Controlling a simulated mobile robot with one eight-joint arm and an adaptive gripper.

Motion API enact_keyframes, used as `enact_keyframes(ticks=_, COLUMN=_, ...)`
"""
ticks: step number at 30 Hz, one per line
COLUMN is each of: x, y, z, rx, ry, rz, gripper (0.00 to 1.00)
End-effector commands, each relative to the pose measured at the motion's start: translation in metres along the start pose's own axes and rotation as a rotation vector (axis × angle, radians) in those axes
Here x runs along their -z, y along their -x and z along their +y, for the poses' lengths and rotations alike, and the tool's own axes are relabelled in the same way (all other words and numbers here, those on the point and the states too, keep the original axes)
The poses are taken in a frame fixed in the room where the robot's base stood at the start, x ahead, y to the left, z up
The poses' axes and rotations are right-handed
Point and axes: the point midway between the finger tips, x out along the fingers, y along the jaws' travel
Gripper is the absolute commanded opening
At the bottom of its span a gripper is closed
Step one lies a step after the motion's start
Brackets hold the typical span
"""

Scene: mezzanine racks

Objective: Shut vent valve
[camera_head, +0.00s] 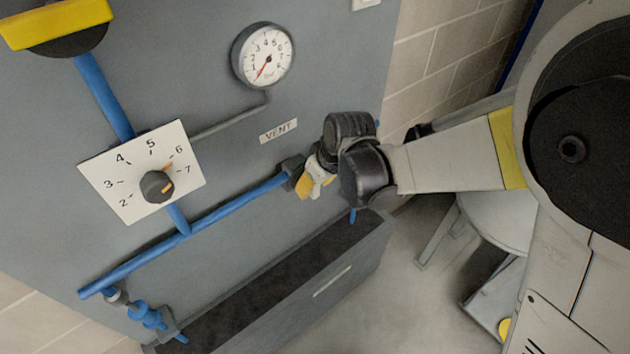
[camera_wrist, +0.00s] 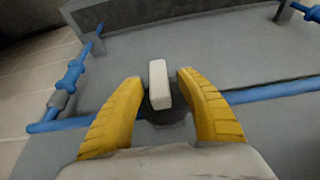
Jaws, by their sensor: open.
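In the wrist view, a white bar handle (camera_wrist: 159,85) stands on a dark round base (camera_wrist: 165,112), in line with the blue pipe. The bar runs up and down in the picture, across the pipe's line. My gripper (camera_wrist: 157,78) is open, with one yellow finger on each side of the bar; gaps show on both sides. In the head view, my gripper (camera_head: 307,185) is at the dark valve body (camera_head: 292,170) at the right end of the pipe, below the VENT label (camera_head: 278,131). There my gripper hides most of the valve.
The blue pipe (camera_head: 235,209) crosses the grey panel. A dial gauge (camera_head: 263,56) reads low, near 1. A numbered knob plate (camera_head: 125,197) is at left. A grey trough (camera_head: 330,285) juts out below. A white stool (camera_head: 495,222) stands at right.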

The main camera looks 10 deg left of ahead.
Motion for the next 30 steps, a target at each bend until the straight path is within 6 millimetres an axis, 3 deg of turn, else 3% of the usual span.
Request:
enact_keyframes(ticks=1, x=0.0000, y=0.0001, z=0.0000, rx=0.000, ry=0.000, rz=0.000, gripper=0.36)
enact_keyframes(ticks=4, x=0.0001, y=0.0002, z=0.0000, rx=0.000, ry=0.000, rz=0.000, gripper=0.05)
enact_keyframes(ticks=5, x=0.0000, y=0.0002, z=0.0000, rx=0.000, ry=0.000, rz=0.000, gripper=0.00)
enact_keyframes(ticks=20, x=-0.0004, y=-0.0007, z=0.0010, rx=0.048, ry=-0.022, rz=0.000, gripper=0.00)
enact_keyframes(ticks=30, x=-0.0012, y=-0.0030, z=0.0044, rx=0.269, ry=-0.116, rz=0.001, gripper=0.00)
